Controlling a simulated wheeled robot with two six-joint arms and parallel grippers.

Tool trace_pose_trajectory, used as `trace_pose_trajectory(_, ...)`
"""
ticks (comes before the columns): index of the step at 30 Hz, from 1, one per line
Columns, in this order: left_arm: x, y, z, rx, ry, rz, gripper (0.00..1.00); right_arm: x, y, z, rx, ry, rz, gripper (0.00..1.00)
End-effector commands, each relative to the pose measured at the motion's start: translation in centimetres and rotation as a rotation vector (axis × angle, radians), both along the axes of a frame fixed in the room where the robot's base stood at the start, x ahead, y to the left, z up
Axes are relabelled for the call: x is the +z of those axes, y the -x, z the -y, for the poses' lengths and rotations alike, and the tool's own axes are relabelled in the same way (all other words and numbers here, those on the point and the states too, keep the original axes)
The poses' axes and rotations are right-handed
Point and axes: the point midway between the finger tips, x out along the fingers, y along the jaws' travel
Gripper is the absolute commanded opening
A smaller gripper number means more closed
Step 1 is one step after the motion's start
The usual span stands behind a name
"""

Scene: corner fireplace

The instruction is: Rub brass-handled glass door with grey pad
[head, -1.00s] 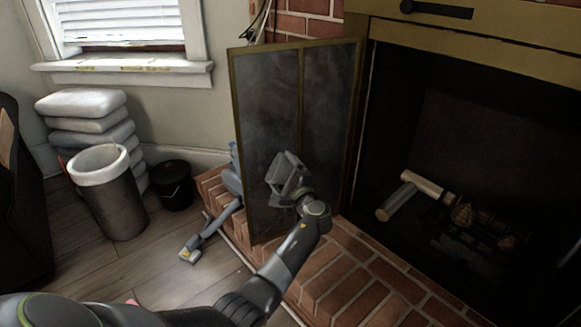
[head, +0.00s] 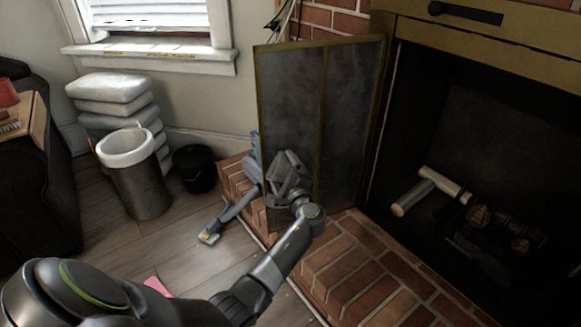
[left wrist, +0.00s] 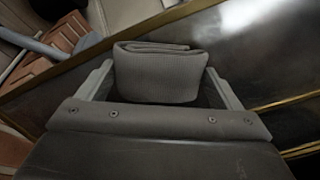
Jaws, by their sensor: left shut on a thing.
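The glass door (head: 349,120) stands open at the left of the fireplace, with a brass-coloured frame and smudged dark panes. It also shows in the left wrist view (left wrist: 257,62). My left gripper (head: 287,168) is in front of the door's lower left part. In the left wrist view the gripper (left wrist: 158,88) is shut on a folded grey pad (left wrist: 158,72). The pad is close to the door, but I cannot tell whether it touches the glass. The pad is hard to make out in the head view. My right gripper is not in view.
A brick hearth (head: 345,275) runs below the door. The dark firebox (head: 500,130) with logs (head: 411,199) is at right. A grey vacuum-like tool (head: 232,207), black bucket (head: 195,170), bin (head: 137,185) and stacked cushions (head: 108,88) stand left. Some wooden floor is clear.

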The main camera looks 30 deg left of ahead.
Motion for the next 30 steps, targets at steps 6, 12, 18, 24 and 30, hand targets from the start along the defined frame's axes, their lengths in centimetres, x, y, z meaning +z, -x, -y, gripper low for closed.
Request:
trace_pose_trajectory(6, 0.2, 1.4, -1.0, 0.001, -0.003, 0.000, 0.68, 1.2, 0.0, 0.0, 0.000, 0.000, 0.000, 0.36)
trace_pose_trajectory(12, 0.0, 1.5, -1.1, 0.000, -0.002, 0.000, 0.68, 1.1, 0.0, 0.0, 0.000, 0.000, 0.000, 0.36)
trace_pose_trajectory(18, 0.1, 1.6, -0.9, 0.000, 0.000, 0.000, 0.68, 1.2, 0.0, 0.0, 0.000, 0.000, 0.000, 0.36)
trace_pose_trajectory(24, 0.1, 2.8, 0.6, 0.000, 0.002, -0.001, 0.68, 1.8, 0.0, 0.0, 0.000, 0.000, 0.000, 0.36)
trace_pose_trajectory(30, 0.1, 4.0, 2.2, 0.000, 0.002, -0.001, 0.68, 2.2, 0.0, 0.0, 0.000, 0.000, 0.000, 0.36)
